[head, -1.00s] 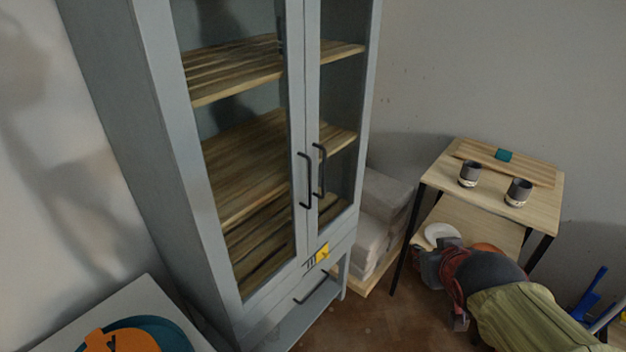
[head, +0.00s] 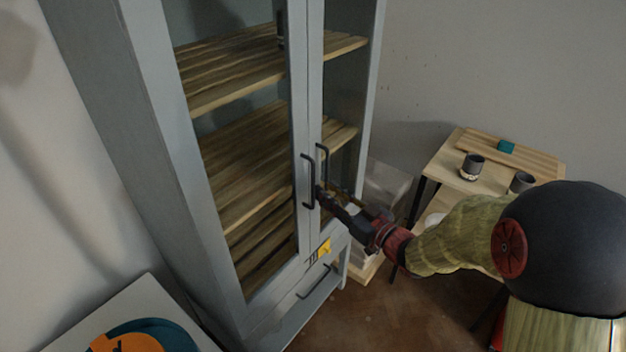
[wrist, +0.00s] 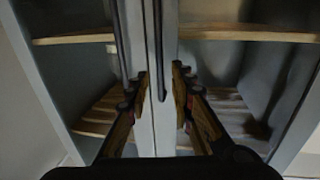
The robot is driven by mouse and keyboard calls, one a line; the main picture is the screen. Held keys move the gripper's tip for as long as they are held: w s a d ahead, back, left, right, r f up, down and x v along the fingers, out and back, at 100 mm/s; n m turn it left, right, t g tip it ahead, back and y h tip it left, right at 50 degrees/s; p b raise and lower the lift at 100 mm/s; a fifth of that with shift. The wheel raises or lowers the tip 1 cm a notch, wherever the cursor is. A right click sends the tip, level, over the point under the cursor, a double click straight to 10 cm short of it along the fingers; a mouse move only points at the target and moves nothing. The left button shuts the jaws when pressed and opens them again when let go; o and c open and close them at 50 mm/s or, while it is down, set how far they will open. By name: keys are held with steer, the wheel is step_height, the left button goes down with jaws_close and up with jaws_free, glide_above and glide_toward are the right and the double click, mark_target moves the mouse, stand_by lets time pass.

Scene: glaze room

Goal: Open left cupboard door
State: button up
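The tall grey cupboard has two glazed doors. The left cupboard door (head: 298,120) is closed, and its black bar handle (head: 306,182) stands near the middle seam. The right door (head: 315,90) is also closed, with its own black handle (head: 322,160) just beside. My gripper (head: 323,194) is at the lower part of the handles, just right of the left handle. In the wrist view my gripper (wrist: 160,85) is open, its fingers apart in front of the door frames. A dark bar hangs down between the fingers; another runs down by the left finger. Contact cannot be told.
Wooden shelves (head: 235,85) show behind the glass. A small wooden table (head: 447,165) with dark cups (head: 472,167) stands at right, partly behind my arm. Pale blocks (head: 385,185) lie between cupboard and table. A white surface (head: 140,300) is at lower left.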

mark_target(314, 181)
steer(key=b+x, duration=0.1)
steer(key=x, duration=0.5)
steer(key=shift+w+a, duration=0.3)
steer(key=shift+c, duration=0.8)
steer(key=c, duration=0.4)
jaws_close()
